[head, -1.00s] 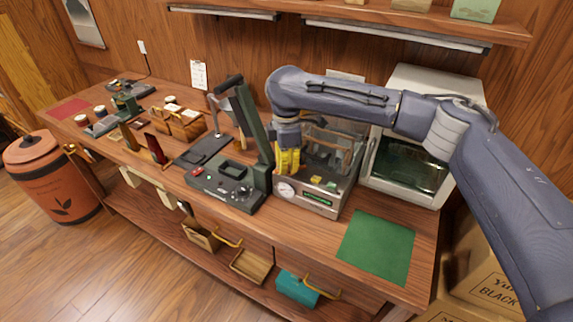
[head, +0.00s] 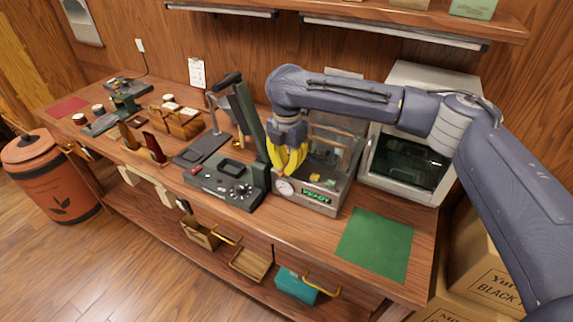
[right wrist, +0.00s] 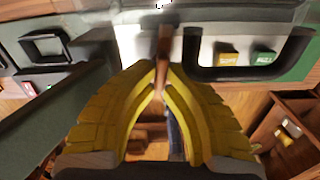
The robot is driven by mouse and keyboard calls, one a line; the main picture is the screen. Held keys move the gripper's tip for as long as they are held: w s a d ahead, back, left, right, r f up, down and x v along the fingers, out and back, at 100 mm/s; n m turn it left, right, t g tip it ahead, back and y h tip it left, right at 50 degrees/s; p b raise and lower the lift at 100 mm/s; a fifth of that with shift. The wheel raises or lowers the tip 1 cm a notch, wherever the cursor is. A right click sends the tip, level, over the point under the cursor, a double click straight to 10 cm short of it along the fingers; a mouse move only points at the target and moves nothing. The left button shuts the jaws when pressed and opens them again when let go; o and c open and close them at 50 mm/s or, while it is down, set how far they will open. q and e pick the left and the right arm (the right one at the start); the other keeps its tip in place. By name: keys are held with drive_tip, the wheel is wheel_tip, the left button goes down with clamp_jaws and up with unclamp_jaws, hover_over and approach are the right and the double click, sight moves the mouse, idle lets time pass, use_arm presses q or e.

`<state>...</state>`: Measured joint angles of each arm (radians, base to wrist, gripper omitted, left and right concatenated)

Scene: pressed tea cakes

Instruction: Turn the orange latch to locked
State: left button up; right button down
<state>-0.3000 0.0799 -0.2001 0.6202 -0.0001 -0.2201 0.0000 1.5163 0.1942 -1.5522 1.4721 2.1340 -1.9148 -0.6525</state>
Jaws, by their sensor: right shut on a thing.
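The orange latch (right wrist: 163,48) is a narrow orange-brown bar, seen upright between my fingertips in the right wrist view. In the head view my fingers largely hide it. My right gripper (head: 284,172) has yellow fingers at the front left of a metal-fronted machine (head: 318,204) with a clear box on top. In the right wrist view the fingertips of this gripper (right wrist: 160,86) are shut on the latch. The machine front has a round gauge (head: 285,187) and a lit green display (head: 316,196). My left gripper is out of view.
A dark press with a tall green arm (head: 247,125) stands close on the left of my gripper. A white oven-like cabinet (head: 440,95) is at the right. The green mat (head: 375,245) at the front right is bare.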

sight(287, 164)
idle(0.4)
drive_tip(key=c, duration=1.5)
unclamp_jaws()
wheel_tip(287, 164, up, 12)
